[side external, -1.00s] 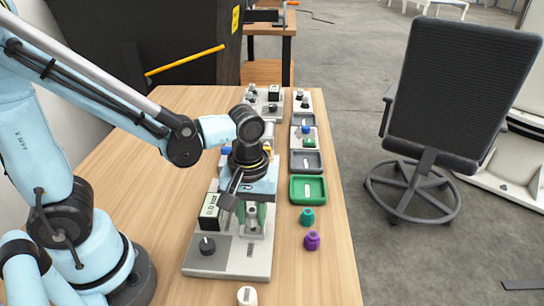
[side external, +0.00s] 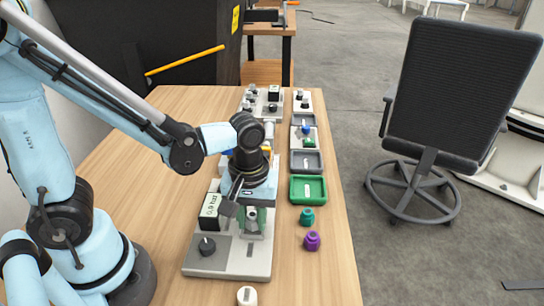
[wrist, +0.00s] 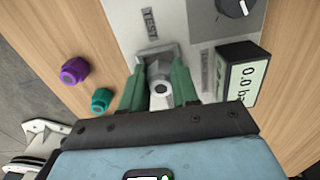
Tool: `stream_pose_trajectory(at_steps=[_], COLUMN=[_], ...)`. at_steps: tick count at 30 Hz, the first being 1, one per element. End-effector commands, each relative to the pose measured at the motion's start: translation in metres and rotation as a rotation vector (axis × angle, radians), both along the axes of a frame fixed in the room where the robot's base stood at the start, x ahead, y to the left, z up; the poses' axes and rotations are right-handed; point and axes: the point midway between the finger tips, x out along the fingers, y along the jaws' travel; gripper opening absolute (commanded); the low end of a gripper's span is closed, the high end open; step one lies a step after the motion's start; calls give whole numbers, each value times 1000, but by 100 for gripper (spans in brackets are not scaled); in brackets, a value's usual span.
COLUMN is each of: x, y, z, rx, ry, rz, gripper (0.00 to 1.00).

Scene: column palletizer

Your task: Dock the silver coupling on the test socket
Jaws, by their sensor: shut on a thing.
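My gripper (wrist: 160,92) is shut on the silver coupling (wrist: 161,88), with one green finger on each side of it. The coupling's round opening faces the wrist camera. In the side view, my gripper (side external: 252,216) is low over the light grey test station (side external: 237,262). The grey test socket (wrist: 158,54) shows around and behind the coupling, beside the word TEST. The coupling and fingers hide much of the socket, so I cannot tell whether the coupling is fully seated.
A gauge box (side external: 211,205) and a black knob (side external: 207,245) stand left of the gripper. A teal fitting (side external: 307,216), a purple fitting (side external: 312,241) and a green tray (side external: 308,189) are to the right. A white fitting (side external: 247,295) is at the front.

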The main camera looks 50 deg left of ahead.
Motion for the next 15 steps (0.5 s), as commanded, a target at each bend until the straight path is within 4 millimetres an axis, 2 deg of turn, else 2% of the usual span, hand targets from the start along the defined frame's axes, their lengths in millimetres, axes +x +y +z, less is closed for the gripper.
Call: stream_pose_trajectory(at_steps=[5,6,8,15], x=[0,0,0,0], y=[0,0,0,0], z=[-3,-3,-3,-3], rx=[0,0,0,0], ry=[0,0,0,0], rz=[0,0,0,0], gripper=[0,33,40,40])
